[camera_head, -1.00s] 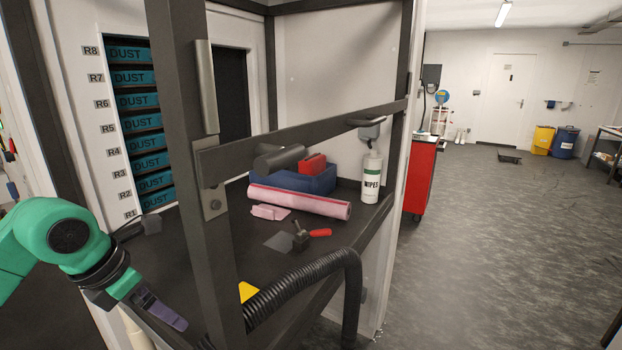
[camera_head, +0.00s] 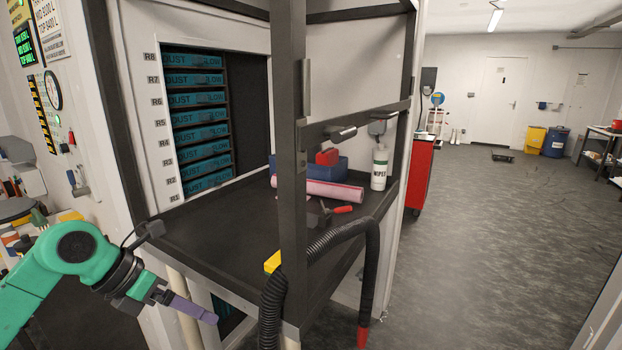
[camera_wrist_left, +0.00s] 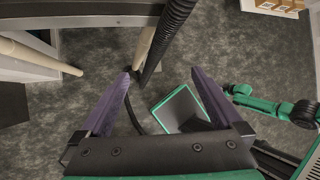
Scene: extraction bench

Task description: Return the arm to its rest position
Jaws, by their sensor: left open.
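My left arm comes in from the left in the head view, and its gripper (camera_head: 190,308) hangs low in front of the bench's front left edge. In the left wrist view the gripper (camera_wrist_left: 165,80) has its two purple fingers spread wide with nothing between them but floor and hose behind. The right gripper does not show in the head view. A green arm part of mine lies at the right of the wrist view, its gripper not clear.
The dark bench top (camera_head: 205,235) is close beside the left gripper. A black corrugated hose (camera_head: 375,270) hangs over the front edge near a dark upright post (camera_head: 292,130). A red cabinet (camera_head: 418,180) stands beyond. Open floor (camera_head: 480,250) lies to the right.

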